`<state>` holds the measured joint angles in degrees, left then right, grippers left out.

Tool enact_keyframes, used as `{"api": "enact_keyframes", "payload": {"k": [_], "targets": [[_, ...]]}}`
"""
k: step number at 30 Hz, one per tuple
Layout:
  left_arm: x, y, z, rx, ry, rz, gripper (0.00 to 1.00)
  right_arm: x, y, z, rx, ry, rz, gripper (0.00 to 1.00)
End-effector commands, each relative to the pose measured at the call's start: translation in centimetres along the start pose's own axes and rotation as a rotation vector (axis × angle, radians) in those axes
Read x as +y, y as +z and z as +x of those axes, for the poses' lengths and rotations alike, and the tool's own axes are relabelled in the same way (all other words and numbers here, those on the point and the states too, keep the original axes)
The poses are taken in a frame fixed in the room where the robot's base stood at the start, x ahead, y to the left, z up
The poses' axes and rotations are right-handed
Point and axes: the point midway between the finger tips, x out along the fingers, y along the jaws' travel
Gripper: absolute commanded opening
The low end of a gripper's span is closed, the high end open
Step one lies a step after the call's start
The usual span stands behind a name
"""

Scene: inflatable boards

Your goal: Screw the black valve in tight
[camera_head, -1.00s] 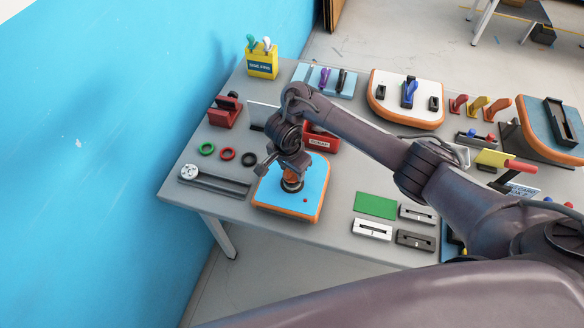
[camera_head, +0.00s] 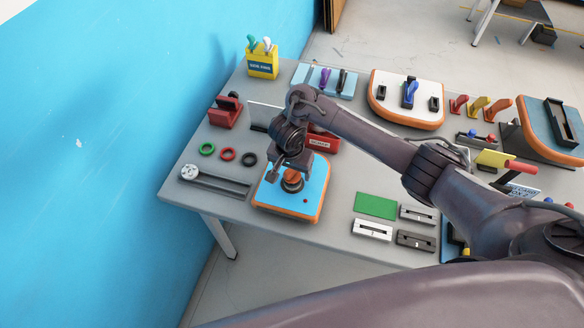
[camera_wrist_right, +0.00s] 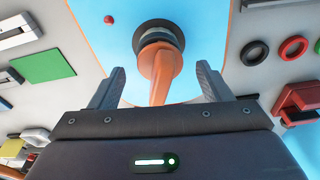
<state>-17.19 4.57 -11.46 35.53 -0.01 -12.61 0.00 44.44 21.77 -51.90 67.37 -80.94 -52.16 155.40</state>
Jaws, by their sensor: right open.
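A small blue board with an orange rim (camera_head: 276,206) lies near the table's front left. On it stands a round valve with a dark body (camera_wrist_right: 160,37) and an orange upper part (camera_head: 291,179). In the right wrist view the orange part (camera_wrist_right: 160,66) reaches toward my gripper. My right gripper (camera_head: 285,174) is above the valve, pointing down. In the right wrist view its two fingers (camera_wrist_right: 160,75) are apart, one on each side of the orange part, with gaps visible. The valve's seat is hard to see. My left gripper is not in view.
Green, red and black rings (camera_head: 228,154) and a grey pump-like bar (camera_head: 213,182) lie left of the board. A red box (camera_head: 323,142) stands behind it. A green plate (camera_head: 375,205) and grey slotted blocks (camera_head: 372,230) lie to the right. A blue wall (camera_head: 100,150) borders the left.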

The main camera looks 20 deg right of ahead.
Motion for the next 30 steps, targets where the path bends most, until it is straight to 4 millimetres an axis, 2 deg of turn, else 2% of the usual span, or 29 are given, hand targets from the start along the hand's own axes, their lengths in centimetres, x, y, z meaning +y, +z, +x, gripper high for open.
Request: {"api": "enact_keyframes", "payload": {"k": [3, 7, 20, 30], "targets": [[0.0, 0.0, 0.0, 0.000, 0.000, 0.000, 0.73, 0.0, 0.0, 0.0, -0.001, -0.015, -0.092, 0.71], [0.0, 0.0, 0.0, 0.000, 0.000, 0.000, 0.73, -0.2, -0.2, -0.5, 0.004, -0.022, -0.119, 0.71], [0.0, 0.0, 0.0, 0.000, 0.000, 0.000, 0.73, -0.2, -0.8, -4.6, 0.007, -0.023, -0.118, 0.71], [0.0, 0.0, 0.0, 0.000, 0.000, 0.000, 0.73, 0.0, -0.7, -5.0, -0.001, -0.018, -0.113, 0.71]]}}
